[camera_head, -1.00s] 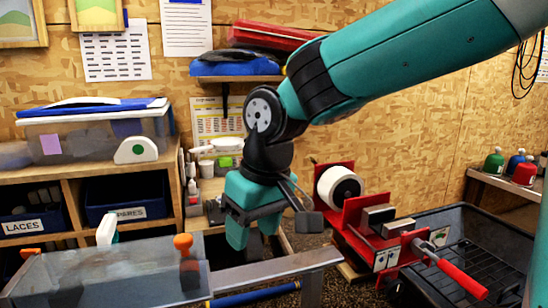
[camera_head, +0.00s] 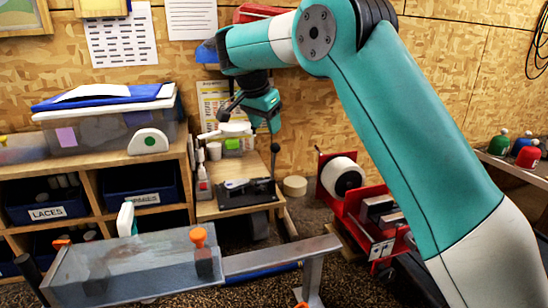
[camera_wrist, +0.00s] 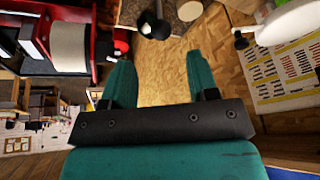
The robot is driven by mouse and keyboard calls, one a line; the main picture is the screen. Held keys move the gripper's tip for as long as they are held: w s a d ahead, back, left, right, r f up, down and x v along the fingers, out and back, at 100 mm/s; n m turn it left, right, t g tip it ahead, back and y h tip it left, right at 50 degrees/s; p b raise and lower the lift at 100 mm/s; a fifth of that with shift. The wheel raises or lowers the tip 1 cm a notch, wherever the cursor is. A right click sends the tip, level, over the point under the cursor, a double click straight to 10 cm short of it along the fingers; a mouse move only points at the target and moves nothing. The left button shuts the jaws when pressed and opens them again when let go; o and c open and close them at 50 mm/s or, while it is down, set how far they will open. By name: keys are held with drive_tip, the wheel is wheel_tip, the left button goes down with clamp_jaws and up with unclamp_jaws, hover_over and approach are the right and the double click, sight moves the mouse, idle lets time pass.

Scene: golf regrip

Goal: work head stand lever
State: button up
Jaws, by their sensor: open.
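A small black stand (camera_head: 246,192) sits on the low wooden bench in the head view. An upright lever with a dark round knob (camera_head: 275,147) rises at its right end. In the wrist view a dark knob on a rod (camera_wrist: 153,27), seemingly the same lever, shows at the top, beyond the fingertips. My gripper (camera_head: 264,120) is above the stand and a little above the knob in the head view, apart from it as far as I can tell. In the wrist view my gripper (camera_wrist: 160,64) is open, with nothing between its two teal fingers.
A white tub with a green label (camera_head: 233,146) and a spray bottle (camera_head: 203,186) stand behind and left of the stand. A red machine with a white roll (camera_head: 345,178) is to the right. A metal trough (camera_head: 130,262) with orange knobs is in front.

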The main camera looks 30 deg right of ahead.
sight(272, 148)
drive_tip(key=p+x, duration=0.3)
drive_tip(key=x, duration=0.9)
drive_tip(key=shift+f, duration=0.15)
drive_tip(key=shift+c, duration=0.2)
clamp_jaws()
